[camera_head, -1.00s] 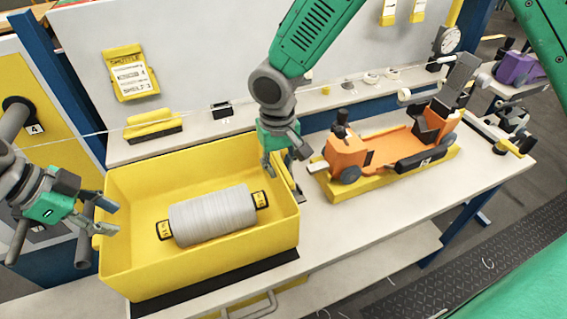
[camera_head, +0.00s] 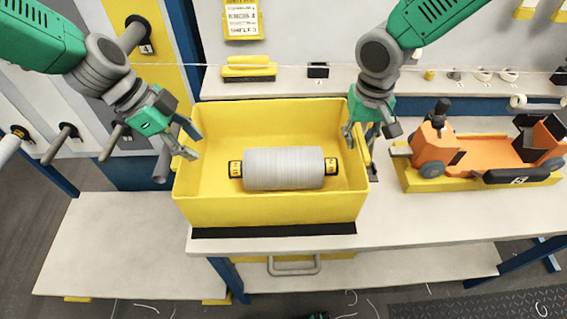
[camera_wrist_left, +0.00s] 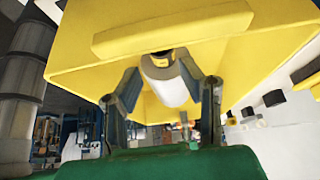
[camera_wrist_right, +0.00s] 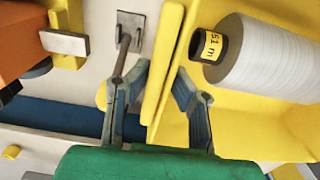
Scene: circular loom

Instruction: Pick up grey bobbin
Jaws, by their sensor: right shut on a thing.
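The grey bobbin (camera_head: 284,168) lies on its side in the yellow bin (camera_head: 270,212), with a black core end and yellow label at each side. It also shows in the left wrist view (camera_wrist_left: 172,88) and the right wrist view (camera_wrist_right: 268,62). My left gripper (camera_head: 178,167) is at the bin's left wall, outside the bobbin's reach, with its fingers apart and nothing between them. My right gripper (camera_head: 360,152) is shut on the yellow bin's right wall; in the right wrist view its fingers (camera_wrist_right: 163,78) sit either side of that wall. Neither gripper touches the bobbin.
An orange shuttle (camera_head: 485,153) on a yellow base stands on the bench right of the bin. A shelf behind holds a yellow brush (camera_head: 248,68) and small parts. A lower white table (camera_head: 115,240) at left is clear. Pegs (camera_head: 60,143) stick out at far left.

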